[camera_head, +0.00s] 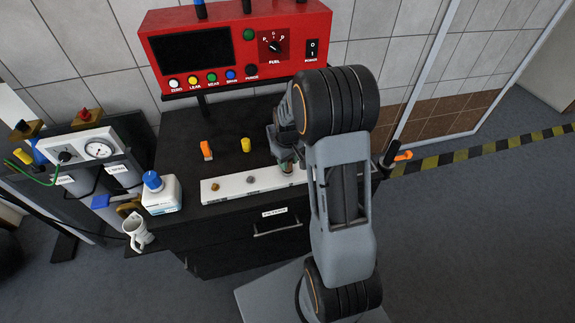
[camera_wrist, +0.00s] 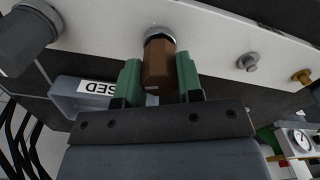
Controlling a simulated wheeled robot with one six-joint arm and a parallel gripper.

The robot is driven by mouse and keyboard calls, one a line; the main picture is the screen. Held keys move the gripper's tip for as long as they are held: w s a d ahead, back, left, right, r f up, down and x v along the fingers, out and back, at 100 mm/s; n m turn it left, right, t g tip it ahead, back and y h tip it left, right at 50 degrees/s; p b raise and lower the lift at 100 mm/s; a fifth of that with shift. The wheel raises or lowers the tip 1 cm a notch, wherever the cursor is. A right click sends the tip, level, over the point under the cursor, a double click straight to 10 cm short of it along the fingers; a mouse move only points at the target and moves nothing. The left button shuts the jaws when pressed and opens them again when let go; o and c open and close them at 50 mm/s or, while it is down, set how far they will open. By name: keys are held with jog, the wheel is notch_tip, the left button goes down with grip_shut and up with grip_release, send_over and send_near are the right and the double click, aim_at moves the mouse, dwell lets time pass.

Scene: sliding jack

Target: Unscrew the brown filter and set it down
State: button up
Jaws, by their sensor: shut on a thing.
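The brown filter (camera_wrist: 160,66) sits between the two green fingertips of my gripper (camera_wrist: 159,80) in the wrist view. My gripper is shut on it. The filter's end meets a silver fitting on the white rail (camera_wrist: 205,35); I cannot tell whether the thread is still engaged. In the head view my gripper (camera_head: 290,160) is low over the right part of the white rail (camera_head: 232,189), and my arm hides the filter there.
A grey cylinder (camera_wrist: 28,32) is on the rail in the wrist view. A silver fitting (camera_head: 251,180) and a brass fitting (camera_head: 215,187) are bare. An orange piece (camera_head: 206,150) and a yellow cylinder (camera_head: 246,145) stand behind. A grey bin (camera_wrist: 75,90) carries a partly hidden label.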

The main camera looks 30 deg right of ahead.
jog(key=shift+r+p, duration=0.8)
jog(key=shift+r, duration=0.35)
dwell(1.4)
jog(key=shift+r+p, duration=0.3)
jog(key=shift+r, duration=0.1)
jog(key=shift+s+d, duration=0.1)
